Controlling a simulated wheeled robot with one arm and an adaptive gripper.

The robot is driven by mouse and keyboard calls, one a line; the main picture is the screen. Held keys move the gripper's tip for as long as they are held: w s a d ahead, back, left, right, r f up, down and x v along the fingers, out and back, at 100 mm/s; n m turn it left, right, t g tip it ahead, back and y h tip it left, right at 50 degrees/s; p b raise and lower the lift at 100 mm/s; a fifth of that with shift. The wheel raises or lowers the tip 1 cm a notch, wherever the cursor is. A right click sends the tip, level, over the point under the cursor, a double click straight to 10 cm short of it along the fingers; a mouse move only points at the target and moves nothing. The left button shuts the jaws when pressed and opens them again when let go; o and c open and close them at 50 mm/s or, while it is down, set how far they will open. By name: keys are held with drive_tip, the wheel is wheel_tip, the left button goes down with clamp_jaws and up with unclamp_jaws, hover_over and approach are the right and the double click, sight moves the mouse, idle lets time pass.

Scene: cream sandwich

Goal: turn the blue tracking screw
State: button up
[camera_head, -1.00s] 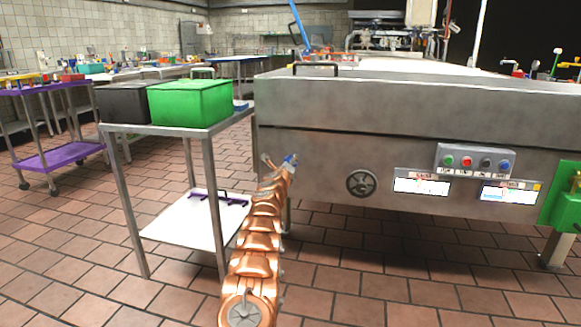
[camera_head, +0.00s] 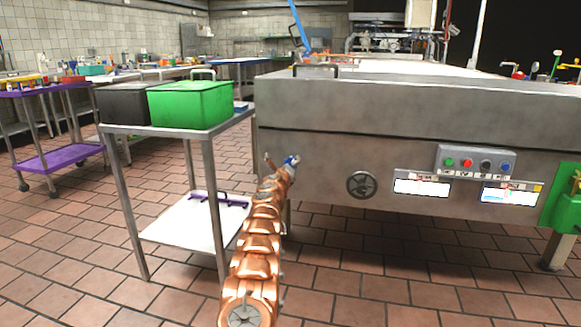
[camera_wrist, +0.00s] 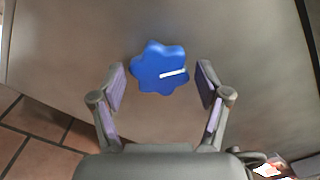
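The blue tracking screw (camera_wrist: 150,68) is a lobed blue knob with a white line on its face, on the grey metal side of the machine. The white line points right and slightly up in the wrist view. My gripper (camera_wrist: 160,88) is open, with one finger on each side of the knob and visible gaps between pads and knob.
A round handwheel (camera_head: 362,185) and a button box (camera_head: 475,160) are on the machine's side (camera_head: 330,110), right of the screw. A metal cart (camera_head: 140,130) with a green bin (camera_head: 190,103) and a black bin (camera_head: 123,103) stands close on the left.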

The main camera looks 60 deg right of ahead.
drive_tip(key=shift+o, duration=0.3)
drive_tip(key=shift+a, duration=0.15)
drive_tip(key=v, duration=0.7)
idle(1.0)
drive_tip(key=shift+a, duration=0.1)
